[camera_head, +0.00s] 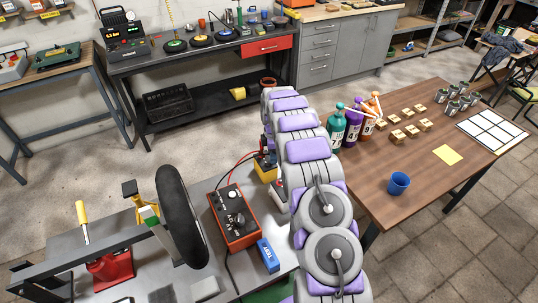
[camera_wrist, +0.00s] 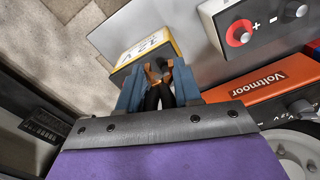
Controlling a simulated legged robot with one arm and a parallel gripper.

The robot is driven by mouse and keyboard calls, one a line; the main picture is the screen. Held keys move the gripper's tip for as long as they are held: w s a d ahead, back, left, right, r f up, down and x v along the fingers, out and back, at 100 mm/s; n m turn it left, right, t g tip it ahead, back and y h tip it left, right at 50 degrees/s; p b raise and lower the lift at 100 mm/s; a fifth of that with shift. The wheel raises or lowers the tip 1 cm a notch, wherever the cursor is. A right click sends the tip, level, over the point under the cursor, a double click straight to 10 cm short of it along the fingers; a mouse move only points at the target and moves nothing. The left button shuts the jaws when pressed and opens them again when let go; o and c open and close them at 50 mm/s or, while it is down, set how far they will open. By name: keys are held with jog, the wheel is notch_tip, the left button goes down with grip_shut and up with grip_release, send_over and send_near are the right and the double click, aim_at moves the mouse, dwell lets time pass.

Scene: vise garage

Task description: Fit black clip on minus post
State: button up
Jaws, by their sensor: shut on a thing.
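In the wrist view my gripper (camera_wrist: 159,88) is shut on the black clip (camera_wrist: 153,98), whose copper-coloured jaws point away from the wrist. The clip's tip appears over or near the yellow-edged battery (camera_wrist: 139,50) marked 12V; I cannot tell whether they touch. A pale box (camera_wrist: 262,55) at the upper right carries a red-ringed round fitting (camera_wrist: 240,34) by a plus mark. A dark round fitting (camera_wrist: 294,11) sits by the minus mark. In the head view the yellow battery (camera_head: 265,170) is partly hidden by my arm, which also hides my gripper.
The orange Voltmoor meter (camera_wrist: 262,80) lies right of my gripper; in the head view the meter (camera_head: 235,219) has red and dark leads. A blue TEST box (camera_head: 268,255) and a wheel (camera_head: 181,216) are close by. A wooden table (camera_head: 395,205) stands to the right.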

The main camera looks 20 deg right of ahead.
jog(key=shift+d, duration=0.1)
jog(key=shift+a+r, duration=0.1)
jog(key=shift+a, duration=0.85)
jog(key=shift+d+f, duration=0.25)
jog(key=shift+d, duration=1.05)
jog(key=shift+a+r+p, duration=0.25)
jog(key=shift+a+p, duration=0.2)
jog(key=shift+a, duration=0.7)
jog(key=shift+a+r+p, duration=0.25)
jog(key=shift+a+p, duration=0.15)
jog(key=shift+a, duration=0.7)
jog(key=shift+d+f, duration=0.1)
jog(key=shift+d, duration=0.3)
jog(key=shift+a, duration=0.3)
jog(key=shift+f, duration=0.2)
